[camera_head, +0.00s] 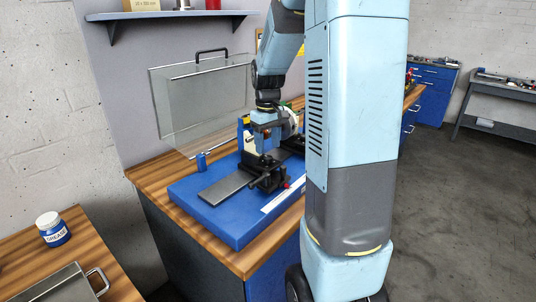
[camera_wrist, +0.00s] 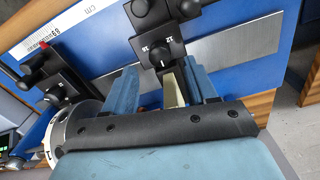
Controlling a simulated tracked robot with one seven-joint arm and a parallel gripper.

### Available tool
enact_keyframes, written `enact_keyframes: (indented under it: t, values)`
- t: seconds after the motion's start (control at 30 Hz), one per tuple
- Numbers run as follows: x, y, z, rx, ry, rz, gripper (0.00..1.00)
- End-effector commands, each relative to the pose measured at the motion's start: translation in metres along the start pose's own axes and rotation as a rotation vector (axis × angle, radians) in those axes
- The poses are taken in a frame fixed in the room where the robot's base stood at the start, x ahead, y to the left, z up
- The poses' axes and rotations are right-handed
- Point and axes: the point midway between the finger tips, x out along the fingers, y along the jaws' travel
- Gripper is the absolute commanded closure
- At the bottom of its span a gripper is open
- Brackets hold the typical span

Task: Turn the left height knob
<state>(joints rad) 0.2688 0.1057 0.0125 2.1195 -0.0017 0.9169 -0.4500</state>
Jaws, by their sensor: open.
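The black support stand (camera_wrist: 165,35) holds a small round dial knob (camera_wrist: 160,58) with numbers beside it, probably the left height knob. My gripper (camera_wrist: 162,70) is open, its two blue fingers reaching towards this knob from either side. I cannot tell whether they touch it. A pale yellow strip shows between the fingers. In the head view my gripper (camera_head: 265,138) points down over the black stand (camera_head: 264,172) on the blue base (camera_head: 215,212), and the knob cannot be made out there. A second black stand (camera_wrist: 55,80) is at the left of the wrist view.
A grey rail (camera_wrist: 240,42) and a white cm scale (camera_wrist: 90,22) run along the blue base. A white marked disc (camera_wrist: 72,128) is close to my gripper at lower left. A clear guard (camera_head: 205,95) stands behind the base.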

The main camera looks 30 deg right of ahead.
Motion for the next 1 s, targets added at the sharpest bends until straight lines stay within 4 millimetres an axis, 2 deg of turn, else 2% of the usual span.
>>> enact_keyframes:
  t: [0.1, 0.3, 0.7, 1.0]
  values:
    - [0.019, 0.0, 0.001, 0.0, -0.002, -0.001, 0.43]
    - [0.037, 0.0, 0.001, 0.001, -0.001, -0.001, 0.43]
    - [0.042, 0.001, 0.0, 0.002, 0.001, 0.0, 0.44]
    - [0.042, 0.001, 0.0, 0.001, 0.001, 0.0, 0.73]
